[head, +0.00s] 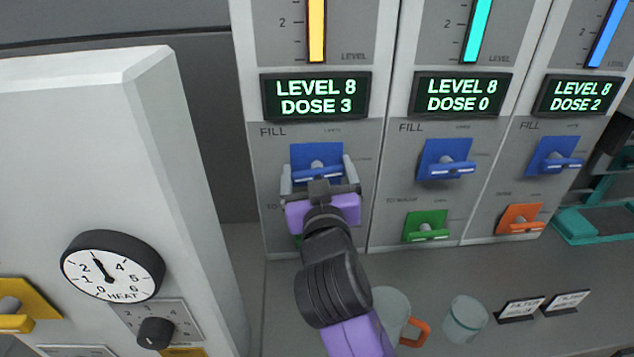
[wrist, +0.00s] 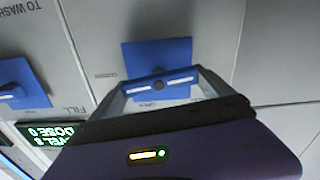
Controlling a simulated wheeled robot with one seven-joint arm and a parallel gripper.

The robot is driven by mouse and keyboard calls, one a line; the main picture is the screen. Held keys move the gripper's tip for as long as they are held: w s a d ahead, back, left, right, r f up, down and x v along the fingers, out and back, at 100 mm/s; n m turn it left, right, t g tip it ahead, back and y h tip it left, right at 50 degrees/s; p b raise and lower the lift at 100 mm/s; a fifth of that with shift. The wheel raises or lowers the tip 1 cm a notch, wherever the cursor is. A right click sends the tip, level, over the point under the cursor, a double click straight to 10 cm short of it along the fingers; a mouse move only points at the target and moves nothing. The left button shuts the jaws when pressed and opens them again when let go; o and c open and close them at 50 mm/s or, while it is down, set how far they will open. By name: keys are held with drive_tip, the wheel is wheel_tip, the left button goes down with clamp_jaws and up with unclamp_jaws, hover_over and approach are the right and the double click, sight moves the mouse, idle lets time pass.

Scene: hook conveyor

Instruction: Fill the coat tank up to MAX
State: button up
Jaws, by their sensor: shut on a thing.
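Three tank panels stand side by side, each with a level strip, a display and a blue FILL lever. The left tank has a yellow level strip (head: 316,30), and its display (head: 315,96) reads LEVEL 8, DOSE 3. My gripper (head: 319,178) is shut on the left tank's blue FILL lever (head: 318,158); the wrist view also shows this lever (wrist: 158,85) between the fingers. The middle display (head: 459,95) reads LEVEL 8, DOSE 0. The right display (head: 578,96) reads LEVEL 8, DOSE 2. Which tank is the coat tank cannot be read. The MAX marks are out of view.
A green lever (head: 427,226) and an orange lever (head: 520,218) sit below the middle and right FILL levers. A HEAT dial (head: 112,266) is on a white cabinet at left. A mug with an orange handle (head: 414,332), a cup (head: 465,319) and small cards (head: 521,310) stand below.

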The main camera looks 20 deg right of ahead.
drive_tip(key=shift+m+b, duration=0.45)
drive_tip(key=shift+m, duration=0.15)
drive_tip(key=o, duration=1.1)
drive_tip(key=shift+s, duration=0.15)
drive_tip(key=b+v, duration=0.1)
drive_tip(key=v, duration=0.6)
drive_tip(key=shift+s, duration=0.25)
drive_tip(key=shift+a, duration=0.1)
